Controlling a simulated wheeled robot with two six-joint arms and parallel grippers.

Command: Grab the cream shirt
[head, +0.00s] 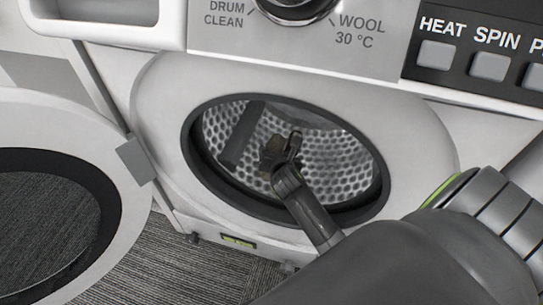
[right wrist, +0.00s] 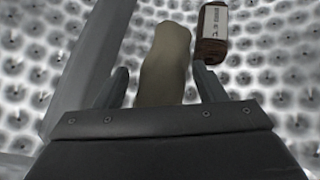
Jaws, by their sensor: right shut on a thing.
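The cream shirt (right wrist: 166,55) shows in the right wrist view as a narrow, rolled beige-grey piece standing up between my fingers. My right gripper (right wrist: 160,78) is shut on it, one finger on each side. In the head view my right gripper (head: 284,160) is inside the washer drum, and the shirt (head: 270,152) is a small, dark khaki patch at its fingertips. The gripper's own wrist partly hides the shirt's lower end. My left gripper is not in view.
The perforated drum (head: 335,155) surrounds the gripper, behind a dark round rim (head: 196,165). A brown thing with a white printed label (right wrist: 213,28) lies right of the shirt. The round door (head: 125,165) stands open at left. The control panel (head: 350,45) is above the opening.

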